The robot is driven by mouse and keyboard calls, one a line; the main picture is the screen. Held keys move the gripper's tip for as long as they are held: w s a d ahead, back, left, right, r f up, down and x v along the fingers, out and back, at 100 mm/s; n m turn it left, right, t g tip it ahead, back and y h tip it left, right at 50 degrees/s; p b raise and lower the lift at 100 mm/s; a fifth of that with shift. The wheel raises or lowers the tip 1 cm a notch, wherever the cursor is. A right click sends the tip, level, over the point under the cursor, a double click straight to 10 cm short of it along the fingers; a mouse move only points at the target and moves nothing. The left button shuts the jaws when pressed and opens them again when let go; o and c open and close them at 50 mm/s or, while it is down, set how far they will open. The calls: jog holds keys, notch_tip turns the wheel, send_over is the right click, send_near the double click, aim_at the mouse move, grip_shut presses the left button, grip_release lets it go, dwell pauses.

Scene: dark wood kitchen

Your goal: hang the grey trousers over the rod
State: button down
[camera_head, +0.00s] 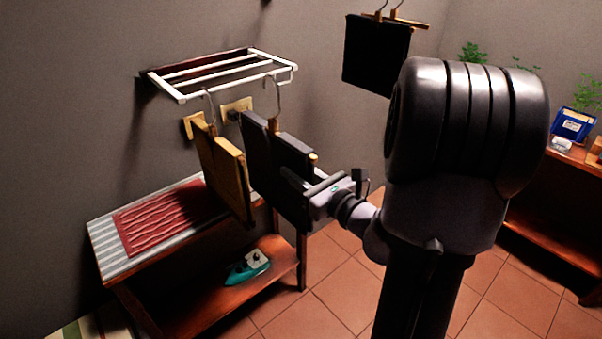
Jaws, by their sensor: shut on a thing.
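The dark grey trousers (262,150) are folded over a wooden hanger and hang upright below the right part of the white wall rack. The hanger's metal hook (278,98) reaches up to the rack's front rod (232,87); I cannot tell whether it rests over the rod or is only in front of it. My gripper (308,195) is at the right side of the grey trousers, shut on them. Its fingertips are partly hidden against the dark cloth.
Mustard trousers (222,170) hang just left, from the same rack. Black trousers (375,55) hang at the upper middle. A bench (190,270) below holds a striped cover with a red cloth (165,218) and a teal iron (248,267) on its shelf. A desk (560,225) stands right.

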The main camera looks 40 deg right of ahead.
aim_at(262, 158)
jog(key=w+p, duration=0.1)
jog(key=w, duration=0.3)
jog(key=w+p, duration=0.1)
jog(key=w, duration=0.4)
jog(key=w+p, duration=0.1)
jog(key=w, duration=0.4)
jog(key=shift+a, duration=0.25)
jog(key=f+b, duration=0.1)
jog(key=f, duration=0.1)
jog(key=shift+w+f+b, duration=0.2)
jog(key=shift+f+b, duration=0.1)
jog(key=shift+b, duration=0.1)
jog(key=shift+f+b, duration=0.55)
jog(key=shift+f, duration=0.15)
jog(key=c, duration=1)
grip_release()
jog(key=shift+c, duration=0.2)
jog(key=shift+s, duration=0.1)
